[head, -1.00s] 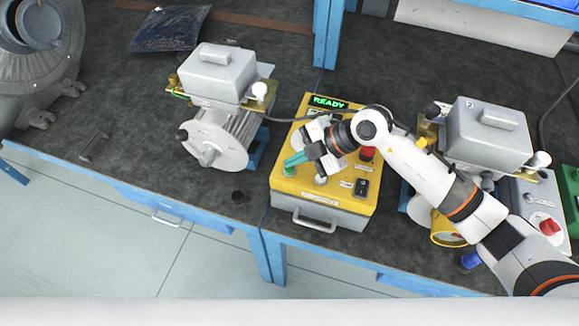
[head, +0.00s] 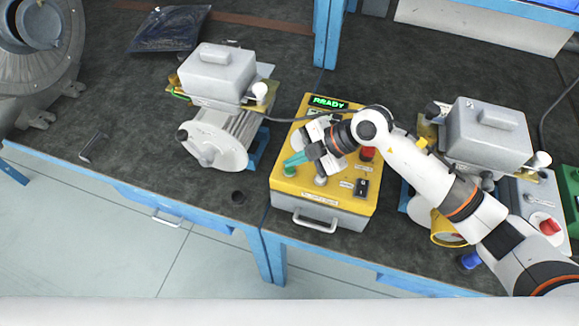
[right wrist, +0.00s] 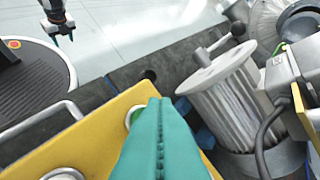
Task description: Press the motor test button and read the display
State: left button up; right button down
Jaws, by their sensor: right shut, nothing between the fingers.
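The yellow test box (head: 282,185) stands on the dark bench, its green display (head: 328,102) reading READY. A second, smaller green readout below it is partly covered by my arm and cannot be read. My right gripper (head: 294,160) is shut and empty, its teal fingertips pointing down at the green button (head: 289,170) at the left of the panel. I cannot tell whether they touch it. In the right wrist view the teal fingers (right wrist: 160,140) hide most of this button's ring (right wrist: 131,117). My left gripper (right wrist: 62,36) hangs far off over the floor, its fingertips apart.
A motor with a grey housing (head: 215,72) and pale disc (head: 220,145) stands left of the box. A similar unit (head: 488,135) stands right. The panel also has a red button (head: 367,154) and black switch (head: 361,187).

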jog(key=shift+f, duration=0.15)
dwell(0.3)
jog(key=shift+f, duration=0.25)
jog(key=shift+f, duration=0.4)
dwell(0.7)
jog(key=shift+r+p, duration=0.8)
jog(key=shift+p, duration=0.2)
jog(key=shift+r, duration=0.1)
notch_tip(320, 180, up, 5)
jog(key=p, duration=0.5)
